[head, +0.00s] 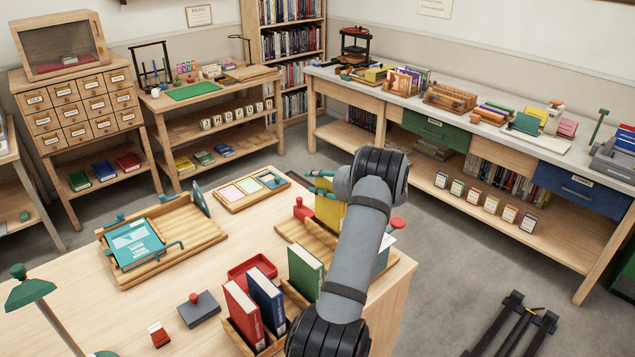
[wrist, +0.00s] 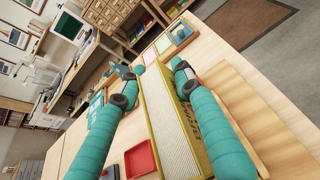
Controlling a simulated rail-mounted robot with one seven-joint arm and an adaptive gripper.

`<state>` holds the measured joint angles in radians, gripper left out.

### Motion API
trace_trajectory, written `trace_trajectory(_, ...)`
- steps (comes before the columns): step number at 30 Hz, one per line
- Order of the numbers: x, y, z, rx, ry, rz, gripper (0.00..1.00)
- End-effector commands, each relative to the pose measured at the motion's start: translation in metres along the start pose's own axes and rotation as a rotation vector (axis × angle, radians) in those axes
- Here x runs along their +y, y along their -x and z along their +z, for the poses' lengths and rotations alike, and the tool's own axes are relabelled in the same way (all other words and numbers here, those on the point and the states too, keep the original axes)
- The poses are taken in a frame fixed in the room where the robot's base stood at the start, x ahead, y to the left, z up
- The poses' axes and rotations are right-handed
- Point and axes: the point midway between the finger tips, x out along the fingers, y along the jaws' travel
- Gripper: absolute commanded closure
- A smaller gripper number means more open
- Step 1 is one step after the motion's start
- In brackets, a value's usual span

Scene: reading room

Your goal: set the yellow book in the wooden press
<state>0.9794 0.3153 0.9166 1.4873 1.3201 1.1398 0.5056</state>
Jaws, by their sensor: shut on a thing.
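The yellow book (head: 328,212) stands upright in my gripper (head: 320,183), above or in a slatted wooden rack with red knobs (head: 291,231), which looks like the wooden press. My arm hides much of the rack's right side. In the wrist view, the yellow book (wrist: 170,125) lies between the two teal fingers of my gripper (wrist: 158,68), its pale page edges facing the camera. The fingers are shut on it. Wooden slats show beside the book in the wrist view. I cannot tell whether the book's lower edge touches the rack.
A wooden cradle (head: 196,241) holds a teal book at left. A tray of coloured cards (head: 224,199) lies behind the rack. A red tray (head: 252,268), a dark block (head: 199,310) and a holder with red, blue and green books (head: 268,347) stand in front.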

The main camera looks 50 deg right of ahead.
Motion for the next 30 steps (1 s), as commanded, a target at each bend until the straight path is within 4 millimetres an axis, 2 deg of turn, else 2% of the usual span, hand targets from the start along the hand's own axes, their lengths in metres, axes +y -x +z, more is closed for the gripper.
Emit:
trace_trajectory(5, 0.0, -0.001, 0.0, -0.002, 0.001, 0.0, 1.0)
trace_trajectory(17, -0.001, -0.014, -0.03, 0.0, 0.001, -0.005, 1.0)
trace_trajectory(30, 0.0, -0.013, -0.027, 0.001, -0.002, -0.005, 1.0)
